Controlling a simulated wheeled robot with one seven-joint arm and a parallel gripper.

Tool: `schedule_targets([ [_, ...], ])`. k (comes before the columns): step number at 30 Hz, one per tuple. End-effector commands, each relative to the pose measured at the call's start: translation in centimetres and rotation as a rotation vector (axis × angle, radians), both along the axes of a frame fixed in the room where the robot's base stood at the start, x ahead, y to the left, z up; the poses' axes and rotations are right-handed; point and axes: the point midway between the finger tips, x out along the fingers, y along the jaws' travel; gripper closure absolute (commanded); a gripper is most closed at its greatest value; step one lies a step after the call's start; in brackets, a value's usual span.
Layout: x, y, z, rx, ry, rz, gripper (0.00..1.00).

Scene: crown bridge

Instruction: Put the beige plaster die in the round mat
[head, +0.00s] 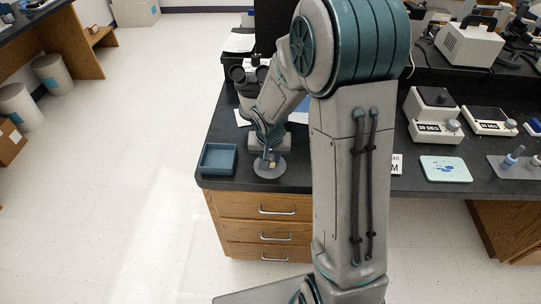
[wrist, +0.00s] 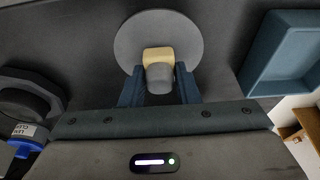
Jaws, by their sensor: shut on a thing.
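The beige plaster die (wrist: 158,54) is between the fingertips of my gripper (wrist: 159,86), with a grey rounded part on its near side. My gripper is shut on it. The round grey mat (wrist: 185,30) is right behind the die in the wrist view, and the die overlaps its near part. In the head view the mat (head: 261,172) lies near the bench's front edge, with my gripper (head: 268,157) low over it. The die (head: 273,165) shows as a small beige spot there. I cannot tell whether the die touches the mat.
A blue square tray (head: 219,173) stands left of the mat; it also shows at the right in the wrist view (wrist: 256,72). A microscope (head: 246,85) stands behind my gripper. Boxed instruments (head: 433,125) and a pale blue-spotted plate (head: 446,178) are on the bench to the right.

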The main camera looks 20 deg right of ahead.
Motion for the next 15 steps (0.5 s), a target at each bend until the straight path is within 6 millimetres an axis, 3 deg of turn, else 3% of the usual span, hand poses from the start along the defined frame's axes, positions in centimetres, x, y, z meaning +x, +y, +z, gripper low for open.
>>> schedule_targets([
  [3, 0.01, 0.00, -0.40, 0.000, 0.000, 0.000, 0.95],
  [4, 0.01, 0.00, -0.38, 0.000, 0.000, 0.000, 0.69],
  [6, 0.00, -0.01, -0.25, 0.000, 0.000, 0.000, 0.50],
  [15, 0.01, -0.02, -0.16, 0.000, 0.000, 0.000, 0.50],
])
